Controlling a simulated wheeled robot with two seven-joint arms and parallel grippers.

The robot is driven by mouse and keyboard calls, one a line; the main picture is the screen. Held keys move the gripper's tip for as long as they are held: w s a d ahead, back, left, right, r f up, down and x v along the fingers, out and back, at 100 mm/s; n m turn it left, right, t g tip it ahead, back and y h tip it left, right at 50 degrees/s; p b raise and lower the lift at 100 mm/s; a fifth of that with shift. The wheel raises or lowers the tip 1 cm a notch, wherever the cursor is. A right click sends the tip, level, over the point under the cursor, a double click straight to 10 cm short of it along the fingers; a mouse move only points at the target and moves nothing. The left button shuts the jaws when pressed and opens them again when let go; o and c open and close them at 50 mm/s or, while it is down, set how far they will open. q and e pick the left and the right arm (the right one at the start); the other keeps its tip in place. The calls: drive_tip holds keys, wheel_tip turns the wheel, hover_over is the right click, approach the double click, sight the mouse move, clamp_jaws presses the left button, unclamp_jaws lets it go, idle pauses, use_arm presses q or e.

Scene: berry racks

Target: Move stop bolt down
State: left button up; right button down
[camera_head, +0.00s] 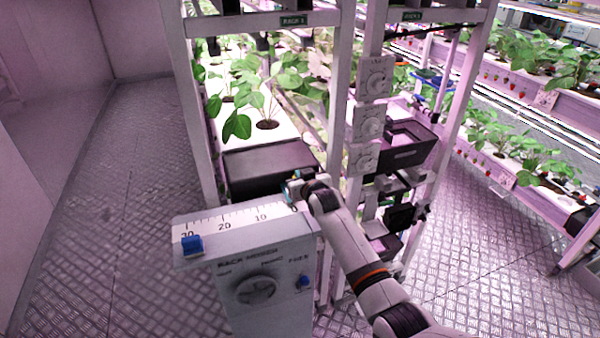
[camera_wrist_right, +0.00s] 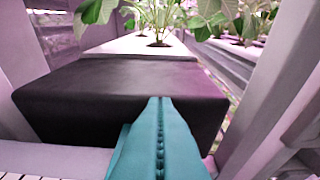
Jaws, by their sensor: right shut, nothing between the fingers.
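A grey control box (camera_head: 262,306) stands in front of the rack, with a white scale (camera_head: 240,219) along its top marked 30, 20, 10 and 0. A blue block (camera_head: 193,246) sits at the scale's left end, near the 30. A small blue piece (camera_head: 304,281) is on the front face, right of a round dial (camera_head: 256,290). I cannot tell for certain which blue part is the stop bolt. My right gripper (camera_head: 290,187), with teal fingers, is shut and empty beyond the scale's right end. In the wrist view its closed fingers (camera_wrist_right: 160,102) point toward a black bin (camera_wrist_right: 95,88).
The black bin (camera_head: 268,166) sits at the end of a white plant tray (camera_head: 225,118) in the rack. Dials (camera_head: 371,124) line a rack post to the right, beside a black crate (camera_head: 408,156). The metal floor (camera_head: 110,220) at left is clear.

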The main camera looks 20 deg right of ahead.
drive_tip(key=shift+f, duration=0.9)
use_arm(q)
drive_tip(key=shift+f, duration=0.55)
use_arm(e)
drive_tip(key=shift+r, duration=0.1)
use_arm(q)
drive_tip(key=shift+r, duration=0.1)
